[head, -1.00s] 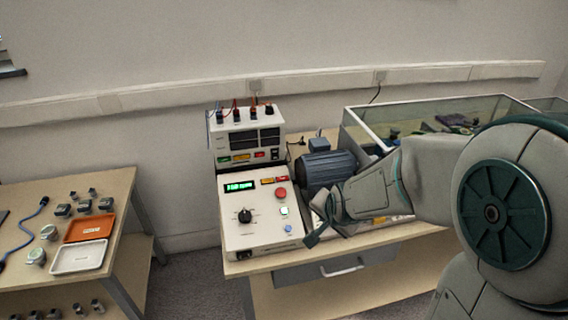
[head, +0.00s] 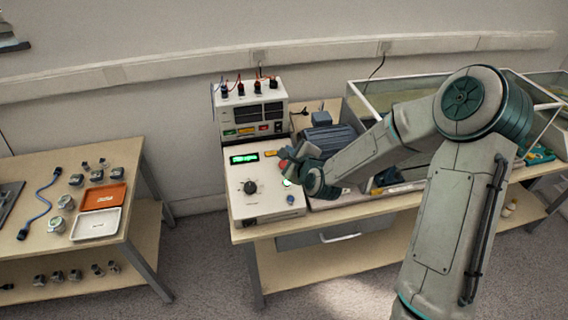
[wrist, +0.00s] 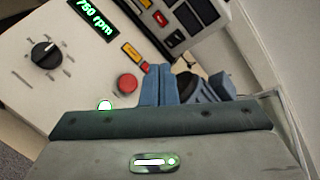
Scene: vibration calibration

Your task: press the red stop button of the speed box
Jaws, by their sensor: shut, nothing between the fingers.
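The speed box (head: 262,205) is a white console with a sloped panel, standing on the bench. Its green display (wrist: 95,17) reads 750 rpm, and a black knob (wrist: 45,54) sits on the panel. The round red stop button (wrist: 128,84) shows clearly in the wrist view, just left of my fingers. In the head view my gripper largely covers that area. My gripper (wrist: 158,70) is shut and empty, its fingertips beside the button in the picture. In the head view my gripper (head: 288,158) is over the right side of the panel. I cannot tell its exact height above it.
A lit white-green button (wrist: 105,105) is below the red one. A meter unit (head: 252,112) with cables stands behind the box. A motor (head: 330,138) and a glass-walled tank (head: 395,88) are to the right. A side table (head: 150,165) holds trays (head: 97,223) and small parts.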

